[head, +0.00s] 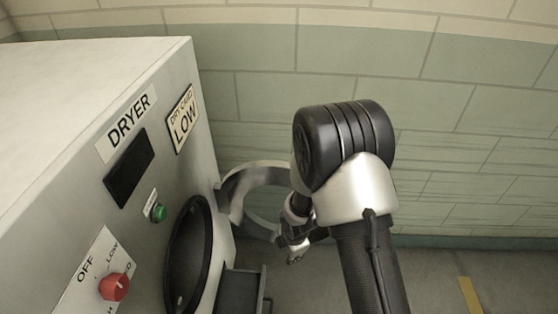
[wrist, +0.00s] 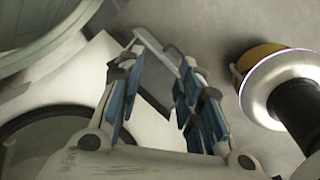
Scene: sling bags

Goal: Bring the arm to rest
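My gripper (head: 295,248) hangs at the lower middle of the head view, just right of the dryer's open door (head: 232,190), partly hidden by my arm. In the wrist view my gripper (wrist: 158,62) has its two blue-padded fingers apart, with nothing seen held between them. A thin pale bar shows near the fingertips; I cannot tell whether it touches them. My arm is bent, with its elbow high in the middle of the head view.
The dryer (head: 180,75) fills the left, with a red knob (head: 114,287), a green button (head: 159,212) and a dark round opening (head: 188,255). A grey box-like part (head: 238,290) juts out below it. A tiled wall (head: 460,100) stands behind.

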